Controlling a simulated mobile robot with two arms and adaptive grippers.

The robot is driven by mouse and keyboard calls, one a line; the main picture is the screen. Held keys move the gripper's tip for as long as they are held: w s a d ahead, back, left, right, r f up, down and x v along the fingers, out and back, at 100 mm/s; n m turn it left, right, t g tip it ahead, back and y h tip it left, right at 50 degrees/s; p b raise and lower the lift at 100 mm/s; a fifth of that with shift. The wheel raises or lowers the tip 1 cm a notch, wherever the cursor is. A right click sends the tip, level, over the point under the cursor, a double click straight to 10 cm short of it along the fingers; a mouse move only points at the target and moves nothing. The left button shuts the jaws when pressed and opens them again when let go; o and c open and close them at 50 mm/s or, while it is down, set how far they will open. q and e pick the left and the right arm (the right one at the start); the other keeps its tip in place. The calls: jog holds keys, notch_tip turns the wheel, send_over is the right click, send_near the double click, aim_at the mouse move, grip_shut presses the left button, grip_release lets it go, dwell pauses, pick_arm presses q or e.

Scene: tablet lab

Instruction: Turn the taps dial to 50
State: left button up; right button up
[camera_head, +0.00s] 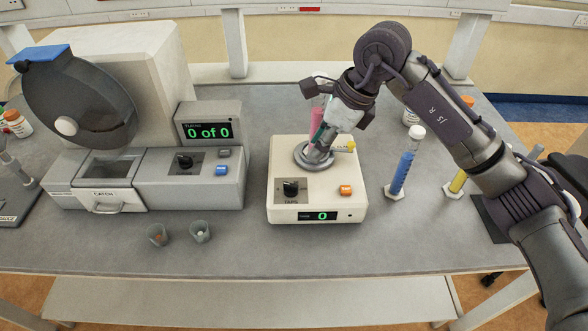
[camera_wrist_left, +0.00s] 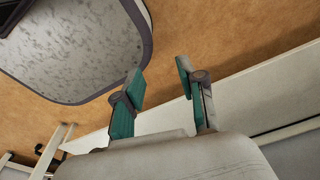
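The cream tap machine (camera_head: 260,205) stands mid-table. Its black taps dial (camera_head: 290,188) sits on a grey plate marked TAPS, at the front left of its top; the small display (camera_head: 321,216) below reads a green 0. A clear cylinder with pink contents (camera_head: 317,116) stands upright at the machine's round seat (camera_head: 300,157), partly covered by my right gripper (camera_head: 319,140). The right fingers are at the cylinder's lower part, behind the dial; whether they grip it is unclear. My left gripper (camera_wrist_left: 160,95) shows only in the left wrist view, open and empty, its teal fingers apart.
An orange button (camera_head: 346,190) is right of the dial. Left stands a machine with a display (camera_head: 208,131) reading "0 of 0" and its own dial (camera_head: 185,161). Two small cups (camera_head: 200,232) are in front; blue (camera_head: 402,172) and yellow (camera_head: 457,184) cylinders stand right. The front table centre is clear.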

aim_at(291, 184)
jog(key=p+x, duration=0.1)
jog(key=x, duration=0.4)
jog(key=p+x, duration=0.2)
jog(key=x, duration=0.4)
jog(key=shift+s+a, duration=0.2)
jog(key=shift+a, duration=0.05)
jog(key=shift+a+f, duration=0.1)
jog(key=shift+f, duration=0.2)
jog(key=shift+a+f, duration=0.1)
jog(key=shift+f, duration=0.25)
jog(key=shift+w, duration=0.1)
jog(key=c, duration=0.6)
pick_arm(q)
jog(key=shift+g, duration=0.3)
jog(key=s+r, duration=0.3)
jog(key=shift+s+r, duration=0.25)
jog(key=shift+s, duration=0.1)
pick_arm(e)
grip_shut()
pick_arm(q)
jog(key=shift+w, duration=0.1)
